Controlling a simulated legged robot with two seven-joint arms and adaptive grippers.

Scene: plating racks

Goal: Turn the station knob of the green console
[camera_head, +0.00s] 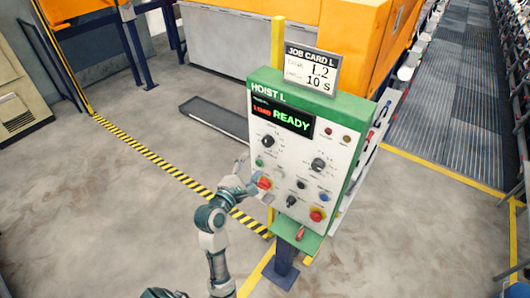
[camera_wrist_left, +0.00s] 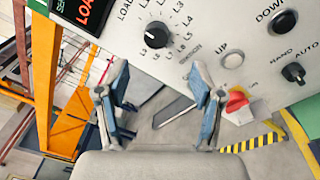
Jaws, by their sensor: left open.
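The green console (camera_head: 358,130) stands upright with a white panel marked HOIST L. The black station knob (camera_head: 268,141) is at the panel's upper left, below the display. The station knob also shows in the left wrist view (camera_wrist_left: 157,35), ringed by L-number labels; its exact setting is hard to read. A job card (camera_head: 312,69) on top reads L2 and 10 s. My left gripper (camera_head: 246,174) is at the panel's lower left edge. In the left wrist view, its open fingers (camera_wrist_left: 160,80) are empty and apart from the knob. My right gripper is not in view.
The display (camera_head: 283,118) reads LOAD READY. A second dial (camera_head: 318,164) sits to the right. A red knob (camera_head: 264,183) is close to my left gripper; another (camera_head: 317,215) is lower right. The UP button (camera_wrist_left: 231,58) is near the right finger. Open floor lies left.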

